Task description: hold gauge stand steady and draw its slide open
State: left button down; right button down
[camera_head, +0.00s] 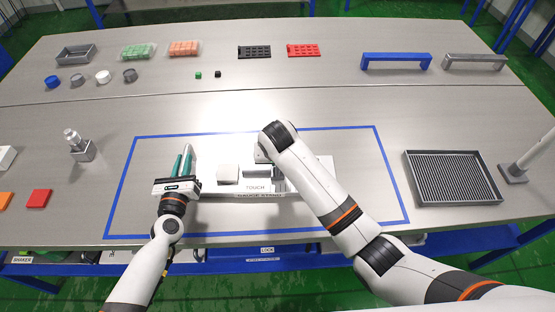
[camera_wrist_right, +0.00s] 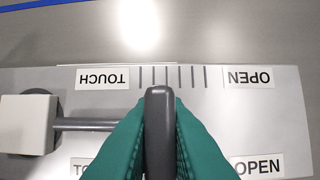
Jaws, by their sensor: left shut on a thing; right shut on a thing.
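The gauge stand (camera_head: 326,170) is a light grey plate near the middle of the blue-taped area, partly hidden by my right arm. A white block (camera_head: 228,172) stands on it, also in the right wrist view (camera_wrist_right: 22,125). A rod joins that block's side to a dark grey slide handle (camera_wrist_right: 158,130). My right gripper (camera_wrist_right: 158,115) is shut on this handle, over the scale lines between the TOUCH and OPEN labels; the arm hides it in the head view. My left gripper (camera_head: 183,162) is shut at the stand's left side on a light grey upright part.
A ribbed grey tray (camera_head: 452,178) lies right of the taped area. Blue and grey bridges (camera_head: 396,61) and small parts stand farther back. The taped area behind the stand is clear.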

jog(key=shift+d, duration=0.15)
jog(key=d, duration=0.7)
jog(key=shift+s+d, duration=0.1)
jog(key=shift+s, duration=0.1)
pick_arm(q)
jog(key=shift+a, duration=0.1)
pick_arm(e)
jog(key=shift+d, duration=0.1)
jog(key=c, duration=1.4)
grip_release()
jog(key=shift+c, duration=0.2)
